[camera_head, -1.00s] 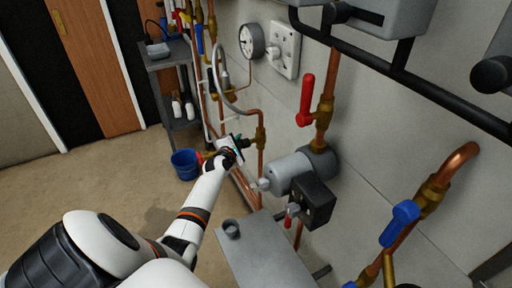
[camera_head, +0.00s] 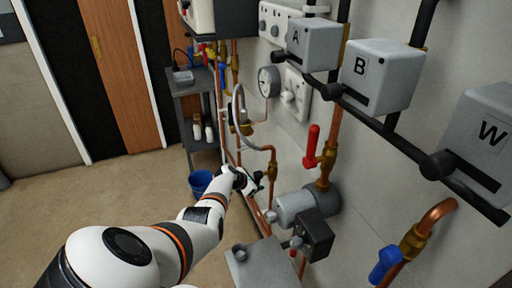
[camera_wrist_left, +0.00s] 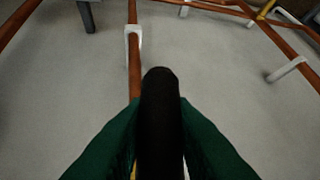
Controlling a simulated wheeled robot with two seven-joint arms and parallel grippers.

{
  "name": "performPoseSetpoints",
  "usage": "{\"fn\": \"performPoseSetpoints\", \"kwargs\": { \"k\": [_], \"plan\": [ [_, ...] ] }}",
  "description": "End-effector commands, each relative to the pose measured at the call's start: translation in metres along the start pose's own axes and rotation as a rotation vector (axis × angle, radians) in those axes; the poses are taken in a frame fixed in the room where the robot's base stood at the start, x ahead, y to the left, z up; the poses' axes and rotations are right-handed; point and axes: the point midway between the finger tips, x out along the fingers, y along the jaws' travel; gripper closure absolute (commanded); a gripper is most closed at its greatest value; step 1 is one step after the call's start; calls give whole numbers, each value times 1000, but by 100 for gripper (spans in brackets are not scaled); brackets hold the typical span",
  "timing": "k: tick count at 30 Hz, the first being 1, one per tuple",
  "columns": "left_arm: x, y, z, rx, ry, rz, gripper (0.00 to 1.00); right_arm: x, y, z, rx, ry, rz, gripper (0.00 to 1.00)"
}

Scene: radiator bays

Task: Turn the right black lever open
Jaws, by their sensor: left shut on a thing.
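A black lever (camera_wrist_left: 160,115) stands between the two green fingers of my left gripper (camera_wrist_left: 160,130) in the left wrist view. The gripper is shut on it, and the fingers touch its sides. In the head view my left gripper (camera_head: 252,183) is low at the wall, beside the brass fitting (camera_head: 272,172) on a copper pipe. There it hides most of the lever, and I cannot tell how far the lever is turned. My right gripper is not in view.
A grey pump (camera_head: 300,207) is just right of the gripper, above a grey surface (camera_head: 262,268). A red lever (camera_head: 312,147) and a blue lever (camera_head: 384,265) are further right. A blue bucket (camera_head: 201,182) stands on the floor behind. Boxes marked A, B and W hang above.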

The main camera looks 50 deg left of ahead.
Motion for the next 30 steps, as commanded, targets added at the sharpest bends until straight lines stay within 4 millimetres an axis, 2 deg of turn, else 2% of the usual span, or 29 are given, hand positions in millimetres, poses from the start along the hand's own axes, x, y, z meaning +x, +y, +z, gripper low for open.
{"fn": "performPoseSetpoints", "kwargs": {
  "k": [12, 27, 28, 30],
  "plan": [
    [0, 8, 1, -108, -32, 111, 100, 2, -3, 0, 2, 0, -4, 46],
    [0, 8, 2, -120, -35, 121, 100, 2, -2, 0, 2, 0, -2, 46],
    [0, 8, 2, -120, -35, 121, 74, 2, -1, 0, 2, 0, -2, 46],
    [0, 8, 2, -119, -35, 121, 62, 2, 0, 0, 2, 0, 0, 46]
  ]
}}
